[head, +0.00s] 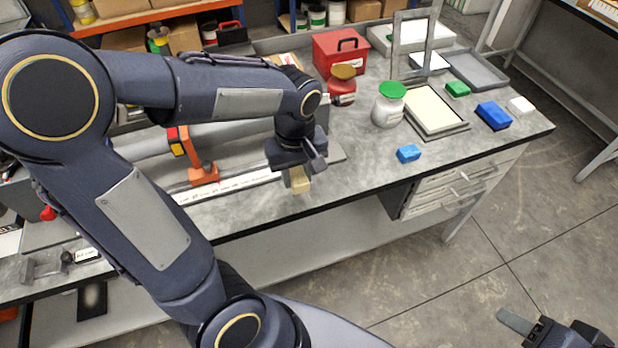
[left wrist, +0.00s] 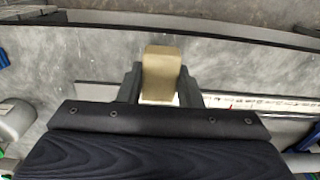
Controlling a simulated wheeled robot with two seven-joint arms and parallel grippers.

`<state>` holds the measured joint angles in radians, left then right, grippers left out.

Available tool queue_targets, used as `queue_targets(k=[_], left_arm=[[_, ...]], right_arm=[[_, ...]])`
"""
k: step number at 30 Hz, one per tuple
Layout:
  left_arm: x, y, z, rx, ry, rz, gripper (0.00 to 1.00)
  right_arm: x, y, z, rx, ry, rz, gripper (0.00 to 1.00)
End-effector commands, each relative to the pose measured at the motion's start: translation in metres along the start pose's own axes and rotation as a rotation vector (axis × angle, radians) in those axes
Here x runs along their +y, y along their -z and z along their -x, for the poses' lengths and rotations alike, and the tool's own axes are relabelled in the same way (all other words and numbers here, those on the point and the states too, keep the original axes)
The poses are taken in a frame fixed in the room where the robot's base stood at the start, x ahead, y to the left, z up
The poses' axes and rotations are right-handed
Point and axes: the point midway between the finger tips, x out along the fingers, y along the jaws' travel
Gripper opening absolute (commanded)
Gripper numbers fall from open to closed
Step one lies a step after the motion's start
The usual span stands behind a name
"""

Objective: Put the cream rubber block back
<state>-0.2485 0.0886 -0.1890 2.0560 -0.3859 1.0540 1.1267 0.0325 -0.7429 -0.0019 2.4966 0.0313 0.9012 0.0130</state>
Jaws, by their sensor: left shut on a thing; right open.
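The cream rubber block (head: 300,181) is held in my left gripper (head: 301,170), over the front part of the grey workbench (head: 365,190). In the left wrist view the block (left wrist: 161,72) sits between the two dark fingers of the left gripper (left wrist: 160,88), which is shut on it. I cannot tell whether the block touches the bench. My right gripper (head: 512,322) is at the lower right, over the floor, away from the bench. It is open; only part of it shows.
A blue block (head: 408,153) lies right of my left gripper. An orange clamp (head: 200,165) stands left.

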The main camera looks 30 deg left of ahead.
Motion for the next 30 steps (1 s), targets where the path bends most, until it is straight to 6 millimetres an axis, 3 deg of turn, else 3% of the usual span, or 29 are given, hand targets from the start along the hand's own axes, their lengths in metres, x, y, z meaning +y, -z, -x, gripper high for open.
queue_targets(k=[3, 9, 14, 19, 30], left_arm=[[0.013, 0.016, -0.025, -0.004, 0.008, 0.001, 0.11], [0.029, 0.033, -0.050, -0.001, 0.003, 0.000, 0.11], [0.034, 0.038, -0.060, -0.001, 0.002, -0.001, 0.11], [0.035, 0.040, -0.084, -0.002, 0.002, -0.001, 0.11], [0.035, 0.040, -0.092, 0.000, -0.001, 0.000, 0.11]], right_arm=[[-0.001, 0.001, 0.002, 0.000, 0.000, 0.000, 0.49], [-0.002, 0.002, 0.004, 0.000, 0.000, 0.000, 0.49], [-0.002, 0.002, 0.004, 0.000, 0.000, 0.000, 0.49], [-0.002, 0.002, 0.004, 0.000, 0.000, 0.000, 0.49], [-0.002, 0.002, 0.004, 0.000, 0.000, 0.000, 0.49]])
